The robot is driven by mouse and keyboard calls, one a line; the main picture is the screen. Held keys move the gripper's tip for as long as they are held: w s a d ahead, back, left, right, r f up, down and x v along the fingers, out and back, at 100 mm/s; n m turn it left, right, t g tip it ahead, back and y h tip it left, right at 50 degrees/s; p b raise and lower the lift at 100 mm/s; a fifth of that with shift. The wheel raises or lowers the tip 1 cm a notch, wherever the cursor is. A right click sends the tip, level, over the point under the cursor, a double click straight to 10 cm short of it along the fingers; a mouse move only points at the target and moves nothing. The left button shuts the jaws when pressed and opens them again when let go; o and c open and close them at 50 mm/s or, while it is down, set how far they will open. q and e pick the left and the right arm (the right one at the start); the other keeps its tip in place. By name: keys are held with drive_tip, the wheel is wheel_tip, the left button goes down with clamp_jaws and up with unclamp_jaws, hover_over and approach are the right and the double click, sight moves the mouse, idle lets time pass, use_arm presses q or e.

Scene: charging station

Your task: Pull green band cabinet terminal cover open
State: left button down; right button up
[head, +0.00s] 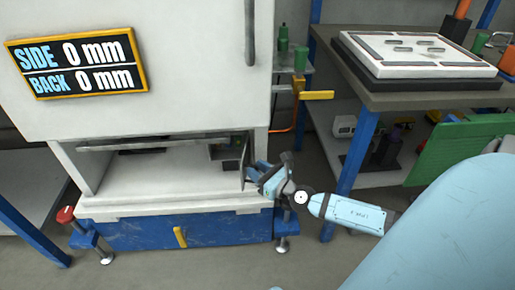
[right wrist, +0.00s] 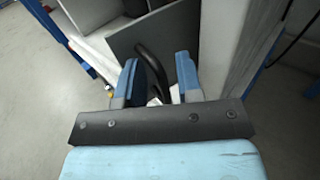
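The white cabinet (head: 150,115) stands at the left in the head view, with a low open bay near its bottom. A thin grey panel (head: 245,160), which looks like the terminal cover, stands at the bay's right side, angled outward. In the right wrist view the grey panel (right wrist: 160,40) carries a curved black handle (right wrist: 151,62). My right gripper (head: 262,176) is at the panel's outer edge. Its blue fingers (right wrist: 168,80) are apart, with the handle's lower part in or just beyond the gap; contact is unclear. My left gripper is out of view. No green band shows on the cabinet.
A workbench (head: 400,98) with a white plate (head: 420,52) stands at the right; its blue leg (head: 357,150) is near my right forearm. A yellow handle (head: 316,95) projects beside the cabinet. A blue base (head: 165,232) lies under the bay. The floor in front is clear.

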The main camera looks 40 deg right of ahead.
drive_tip(key=shift+o, duration=0.4)
drive_tip(key=shift+w+d+r, duration=0.2)
drive_tip(key=shift+w+d, duration=0.15)
drive_tip(key=shift+d, duration=0.25)
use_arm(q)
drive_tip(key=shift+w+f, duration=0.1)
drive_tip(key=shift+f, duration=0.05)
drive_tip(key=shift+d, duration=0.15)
use_arm(e)
drive_tip(key=s+d, duration=0.1)
drive_tip(key=s, duration=1.3)
drive_tip(key=shift+f, duration=0.15)
